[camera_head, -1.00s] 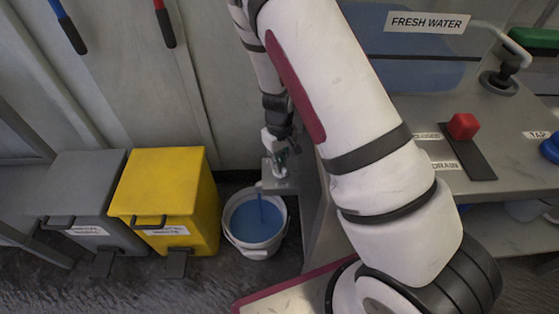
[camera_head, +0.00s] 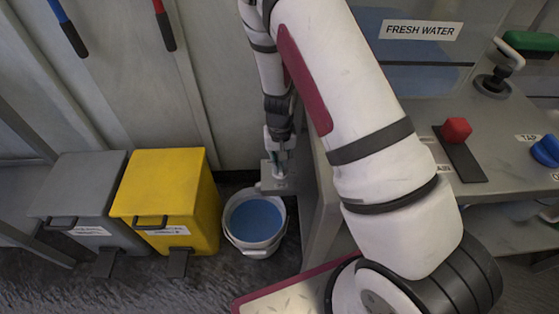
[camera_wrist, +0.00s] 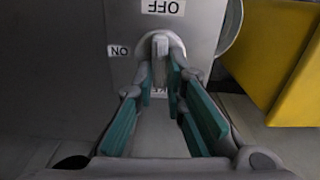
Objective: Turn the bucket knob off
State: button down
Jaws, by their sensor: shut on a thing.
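The bucket knob (camera_wrist: 160,48) is a pale grey handle on a grey plate (camera_wrist: 205,40), seen in the wrist view. An OFF label (camera_wrist: 163,7) is above it and an ON label (camera_wrist: 119,51) to its left. The handle stands upright in this view, its top towards OFF. My gripper (camera_wrist: 161,80) has its teal-padded fingers shut on the knob. In the head view my gripper (camera_head: 279,150) reaches down to the small plate (camera_head: 268,184) beside the bucket (camera_head: 263,251). The bucket is white and holds blue water. No stream falls into it.
A yellow bin (camera_head: 170,195) and a grey bin (camera_head: 82,200) stand left of the bucket. The grey counter (camera_head: 485,160) at right bears a red knob (camera_head: 456,130) and a blue knob (camera_head: 546,150). My arm hides part of the counter.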

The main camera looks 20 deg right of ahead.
aim_at(280, 165)
jog(key=shift+m, duration=0.4)
jog(key=c, duration=1.6)
grip_release()
jog(key=shift+c, duration=0.2)
notch_tip(280, 165, up, 12)
